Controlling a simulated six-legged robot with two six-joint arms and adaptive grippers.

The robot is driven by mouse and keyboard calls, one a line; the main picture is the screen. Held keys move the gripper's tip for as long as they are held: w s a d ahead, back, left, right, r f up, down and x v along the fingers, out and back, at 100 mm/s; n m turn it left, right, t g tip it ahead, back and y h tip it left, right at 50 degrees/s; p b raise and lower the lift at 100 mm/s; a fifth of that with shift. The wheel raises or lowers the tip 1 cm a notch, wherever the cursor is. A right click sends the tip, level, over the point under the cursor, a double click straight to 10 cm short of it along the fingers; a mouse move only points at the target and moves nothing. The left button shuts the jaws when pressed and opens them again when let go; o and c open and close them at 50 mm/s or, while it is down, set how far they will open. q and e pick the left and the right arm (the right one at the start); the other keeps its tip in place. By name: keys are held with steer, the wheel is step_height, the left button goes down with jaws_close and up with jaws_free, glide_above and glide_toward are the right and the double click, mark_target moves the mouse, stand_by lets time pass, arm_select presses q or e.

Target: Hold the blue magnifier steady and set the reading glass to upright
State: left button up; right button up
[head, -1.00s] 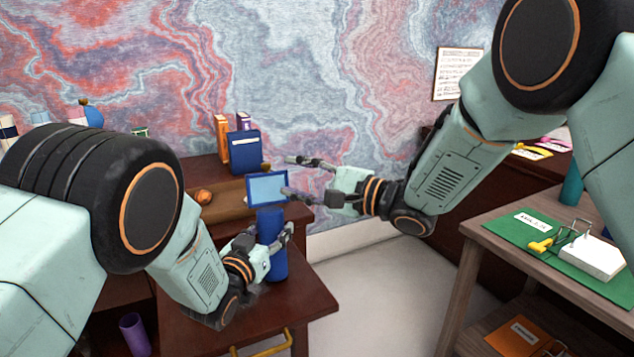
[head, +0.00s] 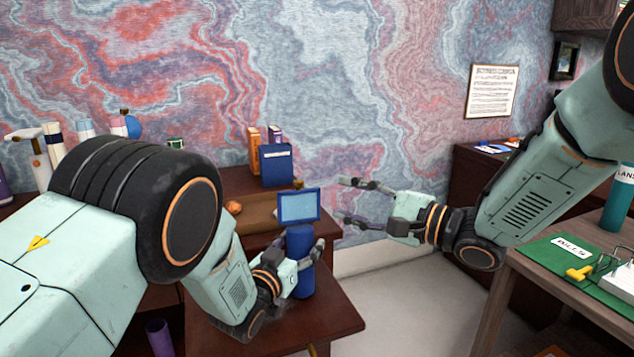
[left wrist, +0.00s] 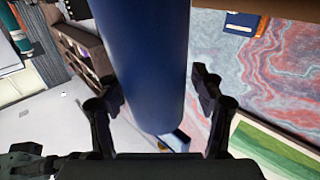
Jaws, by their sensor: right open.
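The blue magnifier (head: 301,272) stands upright on the dark wooden desk. Its cylindrical body also fills the upper middle of the left wrist view (left wrist: 145,60). The reading glass (head: 299,206), a light blue pane in a dark blue frame, stands upright above the body. My left gripper (head: 298,254) has its fingers on both sides of the body and is shut on it; in the left wrist view its fingers (left wrist: 160,90) flank the cylinder. My right gripper (head: 340,198) is open and empty, its fingertips just right of the glass, apart from it.
Behind the glass are a brown tray (head: 256,215) and a blue binder (head: 276,166). Bottles (head: 88,130) stand at the far left. A purple cup (head: 160,338) is lower left. A side table with a green mat (head: 557,259) is on the right. Open floor lies between.

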arm_select(q)
steer(key=shift+o, duration=0.9)
steer(key=v, duration=1.2)
steer(key=x, duration=1.1)
steer(key=shift+w+d, duration=0.15)
steer(key=shift+w, duration=0.1)
steer(key=shift+w+d, duration=0.1)
steer(key=shift+w, duration=0.15)
arm_select(e)
steer(key=shift+x, duration=0.9)
